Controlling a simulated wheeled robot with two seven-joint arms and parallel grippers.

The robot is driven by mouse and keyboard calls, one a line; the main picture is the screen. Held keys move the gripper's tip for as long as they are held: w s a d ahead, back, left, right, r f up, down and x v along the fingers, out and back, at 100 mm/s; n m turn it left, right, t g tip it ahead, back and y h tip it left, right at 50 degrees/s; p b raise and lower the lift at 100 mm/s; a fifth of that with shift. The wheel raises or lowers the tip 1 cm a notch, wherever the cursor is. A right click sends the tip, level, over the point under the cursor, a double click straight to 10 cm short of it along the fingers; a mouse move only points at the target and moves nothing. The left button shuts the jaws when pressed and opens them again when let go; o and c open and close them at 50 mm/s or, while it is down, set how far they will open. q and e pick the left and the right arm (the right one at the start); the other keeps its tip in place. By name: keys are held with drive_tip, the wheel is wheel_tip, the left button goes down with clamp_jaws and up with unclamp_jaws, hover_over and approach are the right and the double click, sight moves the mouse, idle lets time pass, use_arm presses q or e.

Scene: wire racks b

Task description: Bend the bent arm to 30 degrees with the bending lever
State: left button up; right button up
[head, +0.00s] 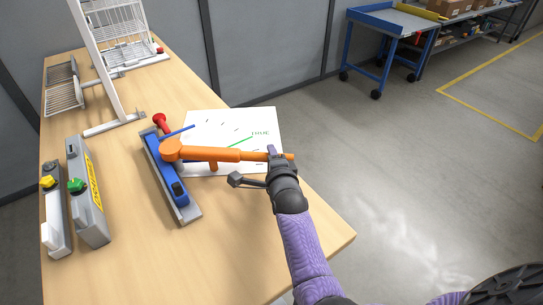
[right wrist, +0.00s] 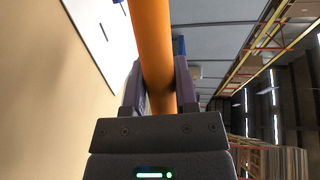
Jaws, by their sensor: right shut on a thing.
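The orange bending lever (head: 225,154) reaches right from its round pivot on the blue bending fixture (head: 163,172), which sits on a grey base. My right gripper (head: 278,158) is shut on the lever near its free end. In the right wrist view the lever (right wrist: 152,45) passes between both fingers (right wrist: 158,92). A thin blue rod (head: 182,132), perhaps the bent arm, slants up and right from beside the pivot. A white angle sheet (head: 205,122) with a green line and marks lies beneath the lever. A red knob (head: 160,121) is at the fixture's far end. My left gripper is out of view.
Two grey boxes, one with a green knob (head: 76,186) and one with a yellow knob (head: 48,182), stand at the left. A white wire rack (head: 121,30) stands at the back. The wooden table (head: 245,235) is clear in front. A blue cart (head: 385,25) stands beyond.

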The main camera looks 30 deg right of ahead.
clamp_jaws()
idle(1.0)
